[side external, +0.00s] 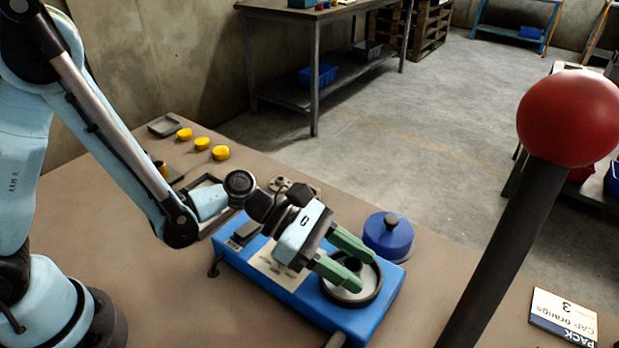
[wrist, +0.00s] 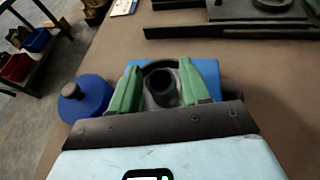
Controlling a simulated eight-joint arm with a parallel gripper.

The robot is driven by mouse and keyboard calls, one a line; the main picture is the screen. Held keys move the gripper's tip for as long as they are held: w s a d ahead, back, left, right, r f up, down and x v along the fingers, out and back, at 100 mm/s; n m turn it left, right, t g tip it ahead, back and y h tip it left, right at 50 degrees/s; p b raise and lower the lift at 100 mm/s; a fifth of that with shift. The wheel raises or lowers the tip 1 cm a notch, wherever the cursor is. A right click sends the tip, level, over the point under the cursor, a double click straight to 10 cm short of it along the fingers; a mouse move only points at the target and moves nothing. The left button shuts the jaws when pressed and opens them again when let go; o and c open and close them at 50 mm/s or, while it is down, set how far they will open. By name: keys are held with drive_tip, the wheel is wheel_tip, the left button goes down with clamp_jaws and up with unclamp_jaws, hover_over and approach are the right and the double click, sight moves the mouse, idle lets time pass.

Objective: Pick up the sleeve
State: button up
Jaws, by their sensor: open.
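The sleeve looks to be a dark, hollow, upright cylinder (wrist: 163,86). It stands in the round, pale, dark-rimmed dish of the blue machine (side external: 285,285). In the side view only a bit of the sleeve (side external: 352,264) shows between my fingers. My gripper (side external: 364,270) has two green fingers, spread and pointing down over the dish. In the wrist view my gripper (wrist: 170,75) has one finger on each side of the sleeve, with a gap visible at least on the left. Whether either finger touches it I cannot tell.
A blue lid with a dark knob (side external: 388,238) sits beside the machine. A black lever with a red ball (side external: 568,118) rises in the foreground. Several yellow caps (side external: 202,143) and a grey tray (side external: 163,126) lie at the back. A printed card (side external: 563,318) lies at the right.

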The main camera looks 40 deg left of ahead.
drive_tip(key=shift+d+f, duration=0.1)
drive_tip(key=shift+d, duration=0.15)
drive_tip(key=c, duration=0.8)
